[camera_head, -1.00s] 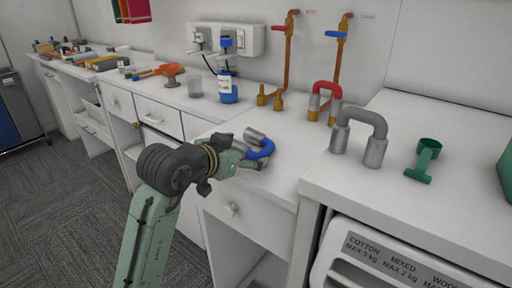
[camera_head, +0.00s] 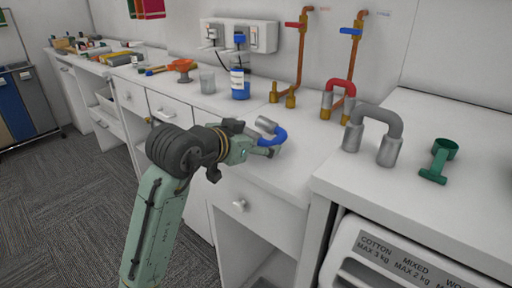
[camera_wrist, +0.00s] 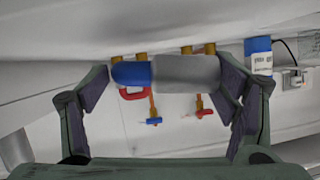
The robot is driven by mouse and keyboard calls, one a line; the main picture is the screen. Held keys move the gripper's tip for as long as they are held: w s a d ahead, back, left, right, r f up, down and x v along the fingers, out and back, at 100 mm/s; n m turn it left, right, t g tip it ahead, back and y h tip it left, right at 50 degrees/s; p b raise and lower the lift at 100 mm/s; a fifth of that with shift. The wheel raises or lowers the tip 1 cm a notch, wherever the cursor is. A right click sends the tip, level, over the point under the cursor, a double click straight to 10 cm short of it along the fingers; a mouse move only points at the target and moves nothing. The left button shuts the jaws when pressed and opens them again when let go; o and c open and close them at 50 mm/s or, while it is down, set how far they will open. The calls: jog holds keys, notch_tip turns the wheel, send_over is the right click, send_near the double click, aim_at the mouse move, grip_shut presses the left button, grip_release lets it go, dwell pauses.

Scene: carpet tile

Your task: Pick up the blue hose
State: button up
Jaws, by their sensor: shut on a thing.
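The blue hose (camera_head: 277,137) is a curved blue tube with grey metal ends. In the head view it is at my gripper (camera_head: 257,148), over the front part of the white counter beside the red hose. My gripper is shut on the blue hose. In the wrist view the blue hose (camera_wrist: 131,73) and one grey end lie across the gap between the two fingers of my gripper (camera_wrist: 165,88). The fingers hide part of the hose in the head view. It seems slightly above the counter, but the exact gap is hard to tell.
A red hose (camera_head: 341,86) and a larger grey hose (camera_head: 381,116) stand to the right. A green part (camera_head: 439,160) lies on the right counter (camera_head: 465,110).

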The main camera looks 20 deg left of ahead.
jog(key=shift+r, duration=0.75)
jog(key=s+a+r+b, duration=0.1)
jog(key=s+a+b, duration=0.1)
jog(key=a, duration=1.3)
jog(key=shift+s+a+r+b, duration=0.15)
jog(key=shift+s+a+b, duration=0.25)
jog(key=shift+b, duration=0.2)
